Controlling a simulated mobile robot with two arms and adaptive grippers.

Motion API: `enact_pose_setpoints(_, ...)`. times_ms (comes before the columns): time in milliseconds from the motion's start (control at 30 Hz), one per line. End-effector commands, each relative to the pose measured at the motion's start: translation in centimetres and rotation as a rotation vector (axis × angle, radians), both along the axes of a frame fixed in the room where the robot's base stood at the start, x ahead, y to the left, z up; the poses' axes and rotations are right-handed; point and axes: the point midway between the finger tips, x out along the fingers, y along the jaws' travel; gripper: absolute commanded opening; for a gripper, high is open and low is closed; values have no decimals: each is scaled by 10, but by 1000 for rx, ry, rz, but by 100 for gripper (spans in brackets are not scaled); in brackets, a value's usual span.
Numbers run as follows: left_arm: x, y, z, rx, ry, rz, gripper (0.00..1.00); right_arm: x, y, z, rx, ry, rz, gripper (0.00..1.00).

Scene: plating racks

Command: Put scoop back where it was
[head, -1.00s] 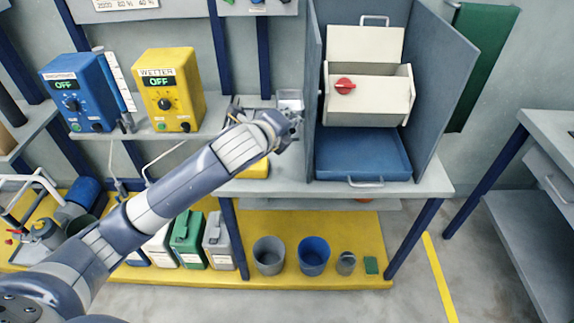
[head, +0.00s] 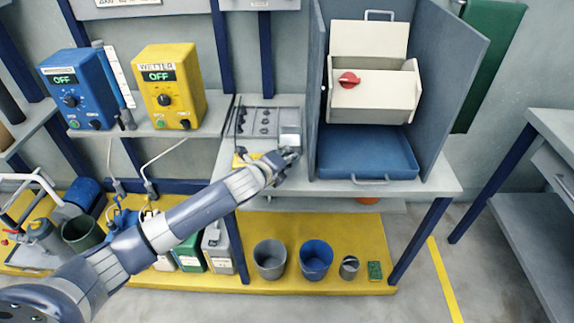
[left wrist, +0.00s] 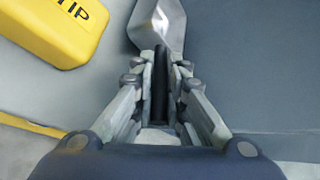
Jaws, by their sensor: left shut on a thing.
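The scoop (head: 290,137) has a shiny metal head and a dark handle. In the left wrist view its head (left wrist: 158,22) points away from me, with the handle between the fingers. My left gripper (head: 289,153) is shut on the handle, and the fingers also show in the left wrist view (left wrist: 160,75). It is over the grey bench, just left of the blue-grey cabinet (head: 314,95). I cannot tell whether the scoop touches the bench. My right gripper is not in view.
A yellow box marked TIP (left wrist: 55,28) lies left of the scoop. A grey panel with dark knobs (head: 264,122) is behind it. The cabinet holds a cream bin with a red knob (head: 349,79) above a blue tray (head: 368,155). Buckets (head: 315,258) stand on the yellow lower shelf.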

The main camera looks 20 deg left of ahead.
Motion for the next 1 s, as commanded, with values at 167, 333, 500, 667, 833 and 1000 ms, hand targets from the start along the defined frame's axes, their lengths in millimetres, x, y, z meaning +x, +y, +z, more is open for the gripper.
enact_pose_setpoints(167,-1,-1,-28,-2,3,0,0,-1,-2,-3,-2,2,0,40)
enact_pose_setpoints(333,0,-1,-30,0,-1,-2,0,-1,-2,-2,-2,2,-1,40)
enact_pose_setpoints(500,0,-1,-32,0,0,-1,0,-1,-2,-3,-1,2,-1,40)
enact_pose_setpoints(667,-1,-1,-33,0,2,-1,21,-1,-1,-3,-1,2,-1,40)
enact_pose_setpoints(833,-1,-1,-33,0,1,0,21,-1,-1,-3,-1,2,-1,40)
enact_pose_setpoints(1000,-1,0,-28,0,1,0,21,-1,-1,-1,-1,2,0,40)
